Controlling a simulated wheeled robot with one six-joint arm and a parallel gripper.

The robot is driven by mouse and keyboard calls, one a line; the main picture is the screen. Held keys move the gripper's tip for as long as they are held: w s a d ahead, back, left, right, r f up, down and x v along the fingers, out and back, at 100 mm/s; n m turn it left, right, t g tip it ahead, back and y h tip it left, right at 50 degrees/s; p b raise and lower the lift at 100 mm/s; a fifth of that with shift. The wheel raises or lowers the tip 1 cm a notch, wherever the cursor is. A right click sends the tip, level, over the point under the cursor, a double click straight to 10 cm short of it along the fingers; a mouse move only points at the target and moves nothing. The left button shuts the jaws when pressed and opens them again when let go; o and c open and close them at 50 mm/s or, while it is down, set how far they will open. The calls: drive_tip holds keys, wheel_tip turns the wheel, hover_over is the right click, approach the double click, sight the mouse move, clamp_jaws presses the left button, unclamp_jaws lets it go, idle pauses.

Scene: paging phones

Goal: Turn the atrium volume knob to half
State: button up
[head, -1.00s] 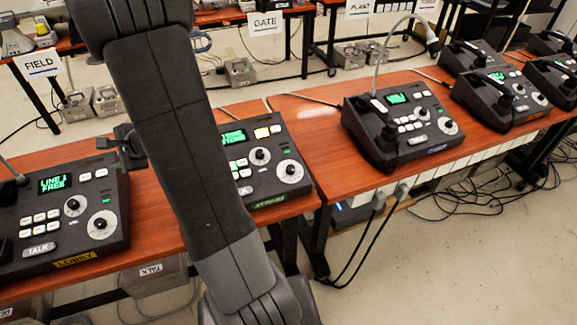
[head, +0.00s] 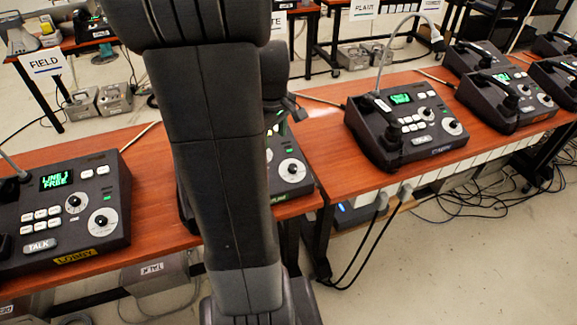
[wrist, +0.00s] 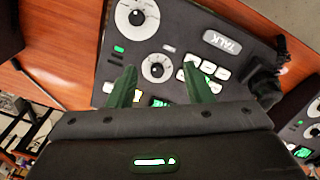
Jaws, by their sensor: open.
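The atrium phone (head: 306,190) is the dark unit on the middle of the wooden desk. My arm hides most of it, and its green label is only partly visible. A large white-dialled knob (head: 291,170) shows at its right. In the wrist view a dark panel lies under my gripper (wrist: 160,67), with the large knob (wrist: 137,17), a smaller white-dialled knob (wrist: 155,68) and a TALK button (wrist: 222,41). My gripper is open, its green fingers to either side of the smaller knob in the picture. I cannot tell whether they touch it, and the dial markings are too small to read.
The lobby phone (head: 65,215) stands to the left, its screen reading LINE 1 FREE. Another phone (head: 405,125) with a gooseneck microphone stands to the right, with more beyond. White keys (wrist: 205,75) lie close by one finger. The wooden desk (head: 325,150) is bare between units.

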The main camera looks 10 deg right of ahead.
sight(293, 167)
drive_tip(key=shift+n+h, duration=0.7)
drive_tip(key=d+f, duration=0.1)
drive_tip(key=f, duration=0.3)
drive_tip(key=d+f, duration=0.2)
drive_tip(key=f, duration=0.2)
drive_tip(key=d+f+b, duration=0.1)
drive_tip(key=d+f, duration=0.1)
drive_tip(key=f, duration=0.2)
drive_tip(key=shift+w+d+f, duration=0.1)
drive_tip(key=shift+w+f, duration=0.15)
drive_tip(key=shift+w, duration=0.1)
drive_tip(key=c, duration=1)
